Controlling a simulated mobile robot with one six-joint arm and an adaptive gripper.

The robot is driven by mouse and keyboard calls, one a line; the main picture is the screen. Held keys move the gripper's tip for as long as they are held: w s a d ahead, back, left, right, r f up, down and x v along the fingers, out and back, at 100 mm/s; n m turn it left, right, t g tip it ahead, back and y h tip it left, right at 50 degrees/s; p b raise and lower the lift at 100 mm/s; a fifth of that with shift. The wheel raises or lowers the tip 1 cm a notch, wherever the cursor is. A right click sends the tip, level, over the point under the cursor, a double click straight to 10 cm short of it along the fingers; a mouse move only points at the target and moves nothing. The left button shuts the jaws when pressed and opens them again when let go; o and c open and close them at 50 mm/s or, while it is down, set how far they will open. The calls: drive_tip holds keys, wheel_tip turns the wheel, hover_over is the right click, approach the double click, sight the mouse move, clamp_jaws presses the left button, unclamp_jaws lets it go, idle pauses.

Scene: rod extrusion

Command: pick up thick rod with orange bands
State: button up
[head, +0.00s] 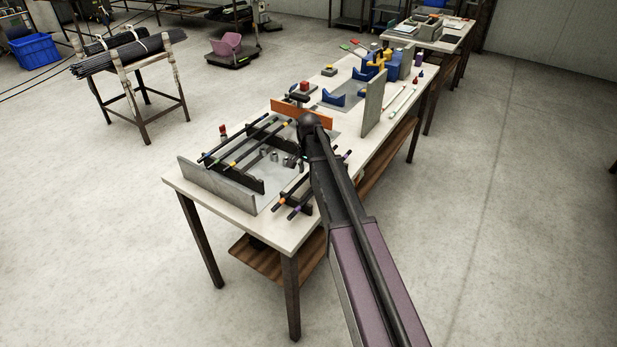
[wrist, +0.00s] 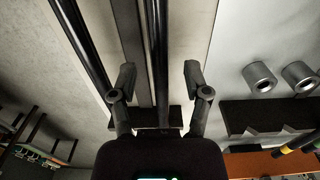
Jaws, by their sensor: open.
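In the head view, a dark rod with an orange band (head: 280,205) at its near end lies on the right-hand rack, beside a dark rod with a purple band (head: 293,214). My arm hides most of their length. In the wrist view, my gripper (wrist: 160,80) is open, with its two fingers apart on either side of a dark rod (wrist: 157,40). This seems to be the orange-banded rod, but no band shows there. Another dark rod (wrist: 82,45) runs to the left of the fingers. I cannot tell the height gap.
Rods with coloured bands (head: 245,145) lie on the left rack. Several grey cylinders (wrist: 260,77) stand beside the fingers' right side. An orange board (head: 303,115) and an upright grey plate (head: 373,103) stand farther back. A low grey plate (head: 215,185) edges the left side.

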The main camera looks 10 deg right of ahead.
sight(308, 173)
idle(0.4)
clamp_jaws()
drive_tip(key=shift+r, duration=0.1)
wheel_tip(308, 173, up, 4)
drive_tip(key=p, duration=0.4)
drive_tip(key=s+p, duration=0.1)
drive_tip(key=s, duration=1.5)
drive_tip(key=shift+r, duration=0.4)
drive_tip(key=shift+a, duration=0.1)
